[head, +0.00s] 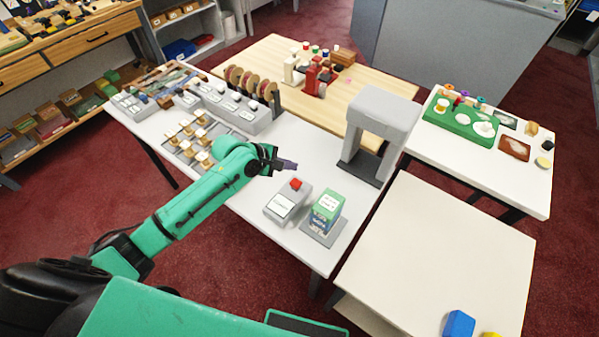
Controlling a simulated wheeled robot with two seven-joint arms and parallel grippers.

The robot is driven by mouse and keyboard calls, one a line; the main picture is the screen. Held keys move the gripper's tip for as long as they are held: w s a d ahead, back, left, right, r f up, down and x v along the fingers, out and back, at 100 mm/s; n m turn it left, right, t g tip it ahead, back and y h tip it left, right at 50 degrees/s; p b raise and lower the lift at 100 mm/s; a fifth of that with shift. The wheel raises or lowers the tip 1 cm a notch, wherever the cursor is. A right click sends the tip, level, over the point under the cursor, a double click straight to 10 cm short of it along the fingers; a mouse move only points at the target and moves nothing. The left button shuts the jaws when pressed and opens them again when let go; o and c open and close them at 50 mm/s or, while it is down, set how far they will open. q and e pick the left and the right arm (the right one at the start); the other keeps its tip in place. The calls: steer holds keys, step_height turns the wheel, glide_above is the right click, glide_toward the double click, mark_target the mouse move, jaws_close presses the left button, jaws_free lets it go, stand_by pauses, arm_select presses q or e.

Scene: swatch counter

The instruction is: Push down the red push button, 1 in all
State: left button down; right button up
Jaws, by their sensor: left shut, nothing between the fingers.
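The red push button (296,184) sits on top of a grey box (280,208) with a white label, on the white counter. The button stands up from the box top. My left gripper (294,166) is shut and empty. In the picture its tip is just above and a little left of the red button, and it appears apart from it. The exact height of the gap is hard to tell. My right gripper is not in view.
Grey trays with small blocks (182,152) lie left of my arm. A white table (430,262) on the right is mostly clear.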

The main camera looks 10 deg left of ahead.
arm_select(q)
steer(key=w+r+n, duration=0.2)
steer(key=b, duration=0.6)
glide_above(292, 183)
step_height(292, 183, down, 7)
steer(key=shift+f, duration=0.1)
steer(key=shift+f+b, duration=0.3)
steer(key=shift+f, duration=0.65)
stand_by(1.1)
steer(key=shift+f, duration=0.35)
